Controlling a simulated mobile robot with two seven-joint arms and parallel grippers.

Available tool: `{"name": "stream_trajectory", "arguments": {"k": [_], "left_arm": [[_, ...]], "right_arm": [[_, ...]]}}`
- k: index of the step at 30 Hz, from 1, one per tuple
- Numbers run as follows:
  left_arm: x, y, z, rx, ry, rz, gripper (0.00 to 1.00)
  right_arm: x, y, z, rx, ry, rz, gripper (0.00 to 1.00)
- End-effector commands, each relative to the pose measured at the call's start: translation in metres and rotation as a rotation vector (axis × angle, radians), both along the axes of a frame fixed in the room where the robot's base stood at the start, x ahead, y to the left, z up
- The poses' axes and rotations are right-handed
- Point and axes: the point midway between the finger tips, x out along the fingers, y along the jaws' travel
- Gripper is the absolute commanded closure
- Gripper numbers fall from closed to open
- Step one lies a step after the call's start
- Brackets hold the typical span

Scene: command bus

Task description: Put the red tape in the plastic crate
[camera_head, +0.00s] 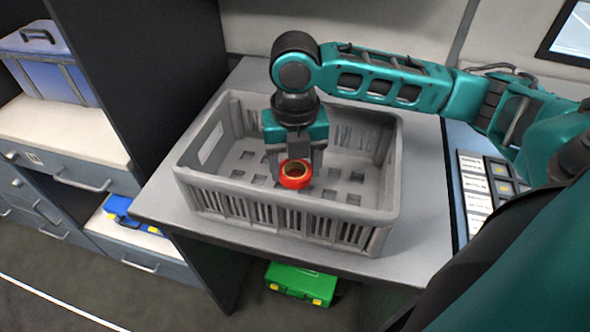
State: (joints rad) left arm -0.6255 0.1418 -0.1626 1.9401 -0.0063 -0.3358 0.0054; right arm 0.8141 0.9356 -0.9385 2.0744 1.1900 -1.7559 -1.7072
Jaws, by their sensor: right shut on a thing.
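The red tape (295,183) is a small red roll with a tan core. The grey plastic crate (290,218) with slotted walls stands on the table. My right gripper (295,167) points down over the crate and is shut on the red tape. The tape shows within the crate's outline, near its front wall. I cannot tell whether it touches the crate floor. My left gripper is not in view.
The grey table (165,195) has a narrow free strip left of the crate. A control panel (485,190) is on the right. A green case (300,283) is below the table. A blue box (52,62) stands on the left counter.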

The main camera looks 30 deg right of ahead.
Motion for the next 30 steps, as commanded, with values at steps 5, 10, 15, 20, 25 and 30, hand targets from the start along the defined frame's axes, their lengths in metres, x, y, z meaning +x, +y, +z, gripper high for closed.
{"name": "stream_trajectory", "arguments": {"k": [5, 10, 15, 20, 25, 30], "left_arm": [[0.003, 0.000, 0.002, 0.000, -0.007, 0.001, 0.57], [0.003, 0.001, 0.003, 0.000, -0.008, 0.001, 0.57], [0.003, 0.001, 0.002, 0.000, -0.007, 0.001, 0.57], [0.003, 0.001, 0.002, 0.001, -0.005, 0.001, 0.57], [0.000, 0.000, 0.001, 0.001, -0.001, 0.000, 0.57], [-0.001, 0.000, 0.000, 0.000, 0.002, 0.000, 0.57]], "right_arm": [[-0.001, 0.000, -0.023, 0.000, 0.003, -0.001, 0.67], [0.000, 0.000, -0.023, 0.001, 0.000, 0.000, 0.67], [0.000, 0.000, -0.026, 0.000, 0.001, 0.000, 0.67], [0.000, 0.000, -0.026, 0.001, 0.000, 0.000, 0.24], [0.000, 0.000, -0.026, 0.001, 0.000, 0.000, 0.11], [0.000, 0.000, -0.026, 0.001, 0.000, 0.000, 0.11]]}}
